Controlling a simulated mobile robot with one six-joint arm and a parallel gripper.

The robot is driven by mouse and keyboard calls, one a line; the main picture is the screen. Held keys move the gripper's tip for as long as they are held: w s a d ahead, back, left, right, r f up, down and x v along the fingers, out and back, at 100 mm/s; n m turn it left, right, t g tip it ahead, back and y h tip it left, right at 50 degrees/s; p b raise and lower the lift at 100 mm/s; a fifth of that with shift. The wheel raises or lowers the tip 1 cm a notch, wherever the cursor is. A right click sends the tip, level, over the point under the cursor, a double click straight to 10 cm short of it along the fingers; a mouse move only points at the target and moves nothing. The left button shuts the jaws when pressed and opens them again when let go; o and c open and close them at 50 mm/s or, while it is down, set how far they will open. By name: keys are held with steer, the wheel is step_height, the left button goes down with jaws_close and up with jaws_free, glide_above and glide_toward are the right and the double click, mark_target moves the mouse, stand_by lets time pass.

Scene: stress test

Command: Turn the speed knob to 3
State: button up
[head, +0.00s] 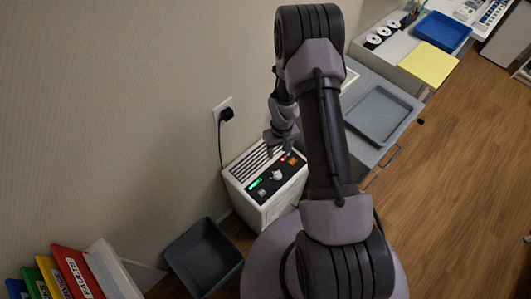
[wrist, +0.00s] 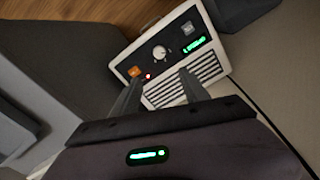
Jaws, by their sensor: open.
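The speed knob (head: 277,174) is a small white knob on the dark panel of a white box-shaped machine (head: 243,195). In the wrist view the knob (wrist: 159,52) is seen from above, with pale marks around it; its setting is too small to read. A green display (wrist: 194,45), an orange button (wrist: 134,71), a grey button (wrist: 188,28) and a red light (wrist: 148,76) share the panel. My gripper (wrist: 160,88) is open and empty, its two fingers apart over the slotted vent, short of the knob. In the head view my gripper (head: 281,150) hangs over the machine's back side.
A black plug (head: 226,114) and cord run down the wall behind the machine. A dark bin (head: 203,258) stands to its left. A grey tray (head: 379,115) lies on the cabinet at right. Coloured binders (head: 62,275) stand at lower left. Wood floor is clear at right.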

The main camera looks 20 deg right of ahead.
mark_target(278, 174)
steer(key=f+b, duration=0.2)
steer(key=f, duration=0.7)
steer(key=f+b, duration=0.2)
steer(key=f, duration=0.6)
steer(key=shift+s+d+f, duration=0.1)
steer(key=shift+s+f, duration=0.1)
steer(key=shift+f, duration=0.2)
jaws_close()
